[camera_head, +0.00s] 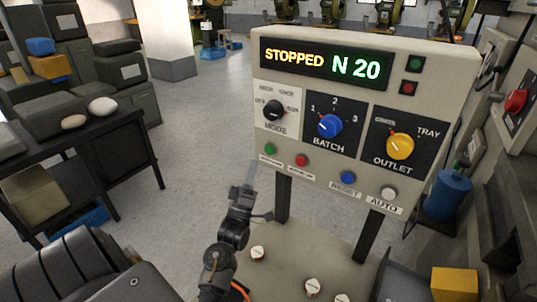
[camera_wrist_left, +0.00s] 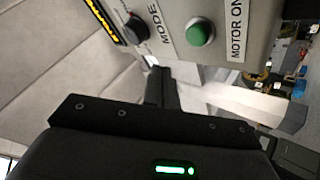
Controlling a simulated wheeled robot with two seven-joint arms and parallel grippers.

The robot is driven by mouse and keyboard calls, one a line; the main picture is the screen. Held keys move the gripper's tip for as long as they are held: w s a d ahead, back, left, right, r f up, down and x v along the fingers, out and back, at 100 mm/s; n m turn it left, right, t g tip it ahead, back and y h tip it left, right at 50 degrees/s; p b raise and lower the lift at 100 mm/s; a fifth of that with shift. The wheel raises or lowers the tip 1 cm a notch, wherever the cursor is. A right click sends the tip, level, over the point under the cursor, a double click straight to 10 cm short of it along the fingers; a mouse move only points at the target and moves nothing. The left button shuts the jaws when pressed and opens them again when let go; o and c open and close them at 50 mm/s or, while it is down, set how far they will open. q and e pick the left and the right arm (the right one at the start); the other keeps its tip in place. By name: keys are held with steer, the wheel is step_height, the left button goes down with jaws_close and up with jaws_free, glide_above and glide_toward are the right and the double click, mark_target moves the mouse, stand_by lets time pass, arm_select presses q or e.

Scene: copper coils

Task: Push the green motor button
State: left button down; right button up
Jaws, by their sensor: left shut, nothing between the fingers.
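The green motor button (camera_head: 270,149) is at the lower left of the upright control panel (camera_head: 300,172), left of a red button (camera_head: 302,160). In the left wrist view the green button (camera_wrist_left: 200,33) stands out from the panel face beside a "MOTOR ON" label (camera_wrist_left: 237,38). My left gripper (camera_head: 250,172) is shut and empty, just below and left of the button in the head view. Its dark fingers (camera_wrist_left: 160,84) point toward the panel in the wrist view, with the button off to their upper right. Contact is not visible. My right gripper is not in view.
The panel display (camera_head: 325,65) reads "STOPPED N 20". Black, blue and yellow knobs, a blue button (camera_head: 348,177) and a white button (camera_head: 389,192) are on the panel. A dark table (camera_head: 90,130) stands left. A blue cylinder (camera_head: 447,195) is at right.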

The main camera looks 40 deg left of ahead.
mark_target(268, 147)
arm_select(q)
steer(key=w, duration=0.1)
steer(key=w+b, duration=0.1)
steer(key=w, duration=0.3)
steer(key=shift+a, duration=0.3)
stand_by(0.4)
stand_by(1.4)
steer(key=shift+w+b, duration=0.1)
steer(key=shift+b, duration=0.2)
steer(key=shift+w, duration=0.3)
steer(key=shift+w+a, duration=0.1)
steer(key=shift+w, duration=0.35)
stand_by(0.5)
stand_by(0.3)
steer(key=shift+s, duration=0.9)
